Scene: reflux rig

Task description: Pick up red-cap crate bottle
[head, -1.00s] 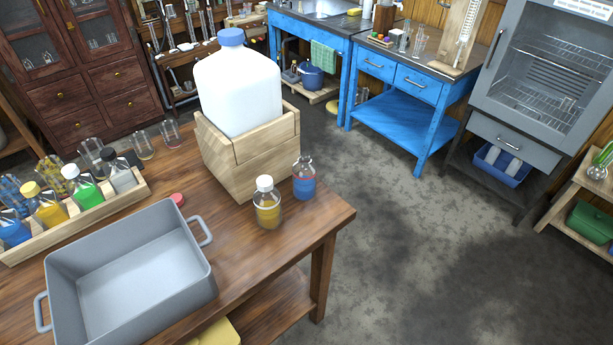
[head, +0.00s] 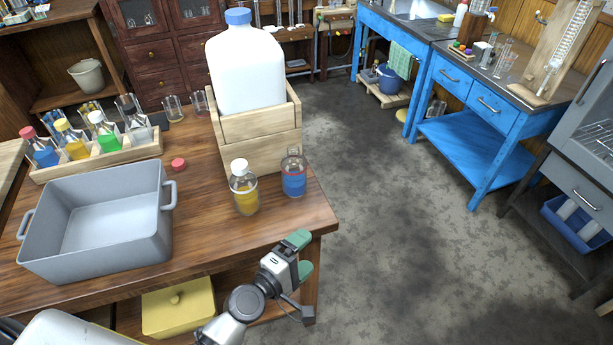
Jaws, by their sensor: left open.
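The red-cap bottle (head: 43,153) holds blue liquid. It stands upright at the left end of the wooden crate (head: 100,163) on the table, at the left of the head view. The crate hides its lower part. My left gripper (head: 305,255) is open and empty, with green fingertips, by the table's front right corner. It is far to the right of the red-cap bottle and apart from it. My right gripper is out of view.
Bottles with yellow (head: 73,141) and green (head: 105,134) liquid share the crate. A grey tub (head: 95,225) stands in front of it. A loose red cap (head: 178,164), two small bottles and a large white jug (head: 252,70) in a wooden box are further right.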

